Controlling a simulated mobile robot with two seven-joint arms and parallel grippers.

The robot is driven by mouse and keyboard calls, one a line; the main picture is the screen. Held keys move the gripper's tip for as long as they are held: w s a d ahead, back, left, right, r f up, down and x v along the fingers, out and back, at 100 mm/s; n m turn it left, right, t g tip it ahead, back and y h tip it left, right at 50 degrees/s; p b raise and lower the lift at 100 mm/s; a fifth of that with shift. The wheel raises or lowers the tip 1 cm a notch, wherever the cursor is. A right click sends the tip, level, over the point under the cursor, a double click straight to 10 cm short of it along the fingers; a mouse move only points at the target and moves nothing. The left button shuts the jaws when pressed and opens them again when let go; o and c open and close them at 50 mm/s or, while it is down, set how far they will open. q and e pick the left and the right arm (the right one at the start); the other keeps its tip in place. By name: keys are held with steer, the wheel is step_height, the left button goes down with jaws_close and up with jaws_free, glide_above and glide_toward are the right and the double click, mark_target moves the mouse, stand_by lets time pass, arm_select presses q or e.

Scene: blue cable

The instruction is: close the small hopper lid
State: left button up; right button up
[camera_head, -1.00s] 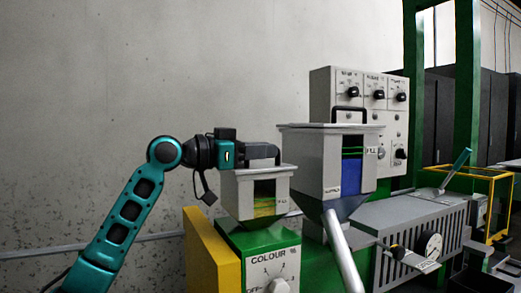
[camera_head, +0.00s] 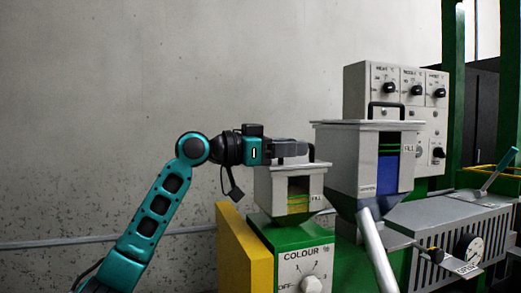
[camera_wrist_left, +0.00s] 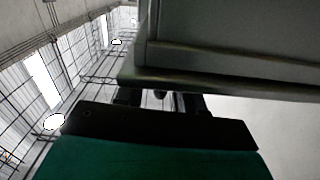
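The small hopper (camera_head: 278,190) is a light grey box with a dark front window showing yellow-green contents, on a green base. Its grey lid (camera_head: 318,165) appears to lie flat along the top; any small gap cannot be told. My left gripper (camera_head: 303,150) lies level just above the lid. A dark piece at its tip may be the lid's handle or a finger. In the left wrist view two dark fingers (camera_wrist_left: 160,101) stand apart, with a small dark shape between them, under a grey panel edge (camera_wrist_left: 225,85). My right gripper is not in view.
The large hopper (camera_head: 340,165), with a black-handled lid and blue contents, stands close on the right. Behind it is a control panel (camera_head: 412,80) with knobs. A yellow plate (camera_head: 243,245) flanks the green base with the COLOUR dial. The wall side at left is clear.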

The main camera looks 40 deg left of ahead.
arm_select(q)
steer(key=b+v, duration=0.2)
steer(key=v, duration=0.9)
steer(key=shift+s, duration=0.25)
